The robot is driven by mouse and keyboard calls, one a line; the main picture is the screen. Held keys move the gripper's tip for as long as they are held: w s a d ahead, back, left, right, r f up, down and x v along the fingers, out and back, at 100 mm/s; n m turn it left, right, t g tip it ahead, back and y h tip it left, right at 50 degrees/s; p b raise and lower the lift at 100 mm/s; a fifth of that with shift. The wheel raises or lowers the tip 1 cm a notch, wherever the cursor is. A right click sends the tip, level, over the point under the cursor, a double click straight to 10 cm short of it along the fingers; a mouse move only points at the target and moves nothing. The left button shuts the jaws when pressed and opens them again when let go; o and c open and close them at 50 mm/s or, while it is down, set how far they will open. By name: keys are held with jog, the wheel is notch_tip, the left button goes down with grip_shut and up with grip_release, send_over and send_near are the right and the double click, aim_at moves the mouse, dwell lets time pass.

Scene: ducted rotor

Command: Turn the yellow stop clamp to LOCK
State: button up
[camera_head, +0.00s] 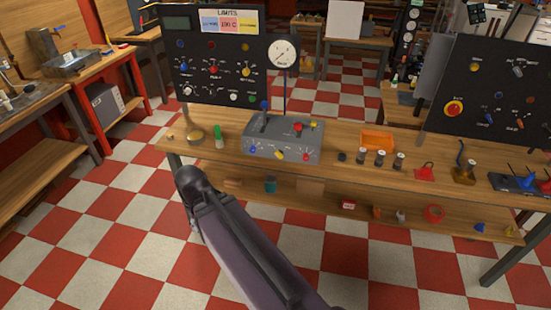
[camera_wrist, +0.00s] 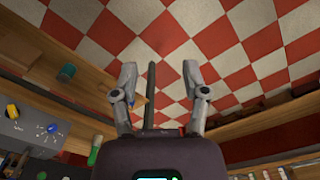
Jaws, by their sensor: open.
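A grey control box (camera_head: 262,137) stands on the wooden bench. A small yellow part (camera_head: 280,154), which looks like the stop clamp, sits on its front face between a blue knob (camera_head: 252,149) and another small part at the right. Its lettering is too small to read. In the wrist view, a yellow part (camera_wrist: 12,111) and a blue knob (camera_wrist: 52,128) show on the grey box at the left edge. My gripper (camera_wrist: 159,72) is open and empty, with its fingers apart over the checkered floor, to the right of the box in that view. The head view does not clearly show my fingers.
A black panel (camera_head: 218,45) with knobs and a round gauge (camera_head: 283,54) stand behind the box. An orange bin (camera_head: 377,140) and dark cylinders (camera_head: 379,158) are to its right. A lower shelf (camera_head: 330,208) holds small items. The floor in front of the bench is clear.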

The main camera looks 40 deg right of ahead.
jog(key=o, duration=0.3)
jog(key=shift+d, duration=0.1)
jog(key=shift+o, duration=0.7)
jog(key=shift+d+f, duration=0.2)
jog(key=shift+d, duration=0.05)
jog(key=w+d+f+n+t+h+b, duration=0.3)
jog(key=w+d+n+h+b, duration=0.1)
jog(key=d+b, duration=0.6)
jog(key=w+d+f+n+t+h+b, duration=0.4)
jog(key=d+n+b, duration=0.3)
jog(key=d+b, duration=0.3)
jog(key=w+d+f+n+t+h+b, duration=0.4)
jog(key=d+n+h+b, duration=0.2)
jog(key=d+b, duration=0.4)
jog(key=d, duration=0.4)
jog(key=shift+w+d+f, duration=0.15)
jog(key=shift+w+f, duration=0.1)
